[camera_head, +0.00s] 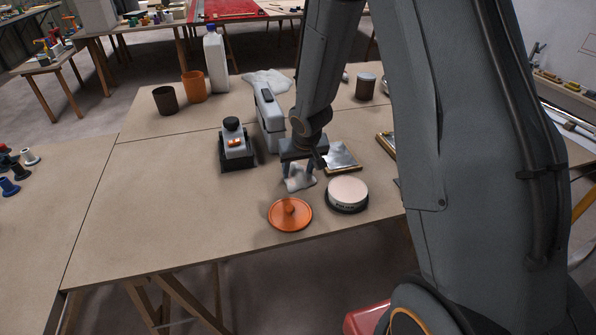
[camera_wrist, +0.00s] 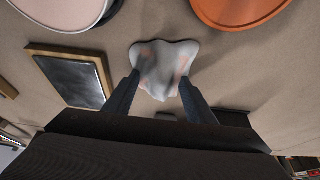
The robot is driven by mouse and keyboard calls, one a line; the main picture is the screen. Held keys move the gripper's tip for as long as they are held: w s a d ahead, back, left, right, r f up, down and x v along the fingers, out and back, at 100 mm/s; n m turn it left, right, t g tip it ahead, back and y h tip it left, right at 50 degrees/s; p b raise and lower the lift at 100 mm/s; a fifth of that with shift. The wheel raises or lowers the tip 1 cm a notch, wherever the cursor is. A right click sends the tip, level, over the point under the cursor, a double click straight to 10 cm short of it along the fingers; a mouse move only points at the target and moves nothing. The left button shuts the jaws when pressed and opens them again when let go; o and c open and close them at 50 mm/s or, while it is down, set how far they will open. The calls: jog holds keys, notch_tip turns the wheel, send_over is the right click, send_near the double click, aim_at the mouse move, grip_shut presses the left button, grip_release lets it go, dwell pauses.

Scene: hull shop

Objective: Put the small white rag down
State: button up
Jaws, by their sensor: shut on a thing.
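The small white rag (camera_head: 299,181) is a crumpled whitish cloth with faint reddish stains. It also shows in the wrist view (camera_wrist: 163,66), between the two fingers. My gripper (camera_head: 298,172) is shut on the rag, low over the table (camera_head: 170,215), behind the orange lid and the round cream-topped tin. Whether the rag touches the table I cannot tell. The fingers also show in the wrist view (camera_wrist: 157,90).
Close by are an orange lid (camera_head: 290,214), a cream-topped round tin (camera_head: 347,194), a framed dark plate (camera_head: 341,157) and a black device (camera_head: 236,147). A larger white cloth (camera_head: 267,82) lies at the back. The table's left front is clear.

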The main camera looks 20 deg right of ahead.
jog(key=shift+f, duration=0.1)
jog(key=o, duration=1.1)
jog(key=p+v, duration=1)
jog(key=v, duration=0.3)
jog(key=s+r+g, duration=0.1)
jog(key=s+r, duration=0.4)
jog(key=s, duration=0.5)
jog(key=s+r+g, duration=0.1)
jog(key=s+r, duration=0.4)
jog(key=s, duration=0.4)
jog(key=shift+s+g, duration=0.3)
jog(key=shift+s, duration=0.1)
jog(key=shift+b, duration=0.35)
